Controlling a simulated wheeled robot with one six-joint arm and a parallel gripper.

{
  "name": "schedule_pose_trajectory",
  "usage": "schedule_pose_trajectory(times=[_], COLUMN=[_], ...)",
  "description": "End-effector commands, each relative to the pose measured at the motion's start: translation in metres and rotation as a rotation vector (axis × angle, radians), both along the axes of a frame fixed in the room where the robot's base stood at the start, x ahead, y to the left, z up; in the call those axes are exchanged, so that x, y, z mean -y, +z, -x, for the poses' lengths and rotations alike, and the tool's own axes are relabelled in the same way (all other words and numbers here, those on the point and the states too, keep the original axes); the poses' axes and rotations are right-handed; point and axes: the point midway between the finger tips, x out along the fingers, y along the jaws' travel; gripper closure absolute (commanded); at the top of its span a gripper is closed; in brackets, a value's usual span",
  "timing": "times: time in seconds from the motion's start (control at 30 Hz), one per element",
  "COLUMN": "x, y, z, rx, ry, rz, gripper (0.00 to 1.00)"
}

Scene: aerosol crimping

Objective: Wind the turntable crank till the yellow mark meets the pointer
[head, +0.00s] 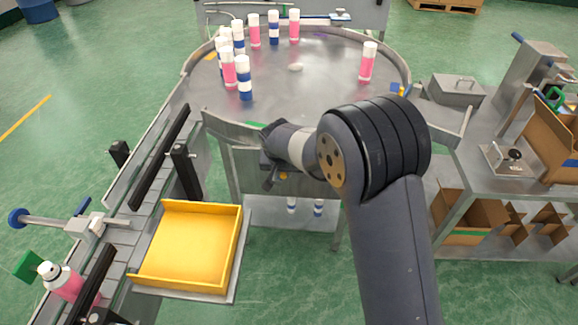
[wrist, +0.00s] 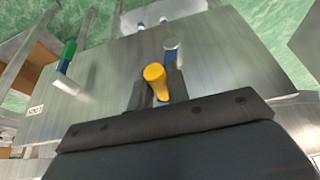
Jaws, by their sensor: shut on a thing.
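The round steel turntable (head: 310,90) stands at the back, with pink and blue-banded white-capped cans on it, most of them grouped at its left. An orange-yellow patch (head: 210,56) shows at its left rim. I cannot tell which part is the pointer; a small blue and yellow piece (head: 397,89) sits at the right rim. My gripper (head: 272,178) is below the turntable's front edge, shut on the crank's yellow knob (wrist: 155,80). The gripper and arm hide most of the crank.
A yellow tray (head: 190,288) and a conveyor (head: 150,190) lie at the left. A bench (head: 465,160) with a metal box and cardboard cartons stands at the right. In the wrist view, a green-and-blue piece (wrist: 67,55) projects from the steel panel. Green floor lies around.

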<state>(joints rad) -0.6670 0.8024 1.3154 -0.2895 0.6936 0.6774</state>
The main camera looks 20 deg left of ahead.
Motion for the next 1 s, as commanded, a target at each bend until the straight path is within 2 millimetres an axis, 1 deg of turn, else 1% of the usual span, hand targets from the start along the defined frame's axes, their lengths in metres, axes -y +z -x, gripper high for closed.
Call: schedule_pose_trajectory(times=[0.03,0.23,0.5,0.7,1.0], x=[-0.006,-0.016,-0.025,-0.026,-0.026], y=[0.001,0.000,0.000,0.000,-0.001], z=[0.001,0.003,0.005,0.005,0.006], rx=[0.008,0.032,0.053,0.058,0.057], ry=[0.005,0.004,0.001,0.000,-0.001], rz=[0.031,0.162,0.288,0.331,0.342], gripper=[1.00,1.00,1.00,1.00,1.00])
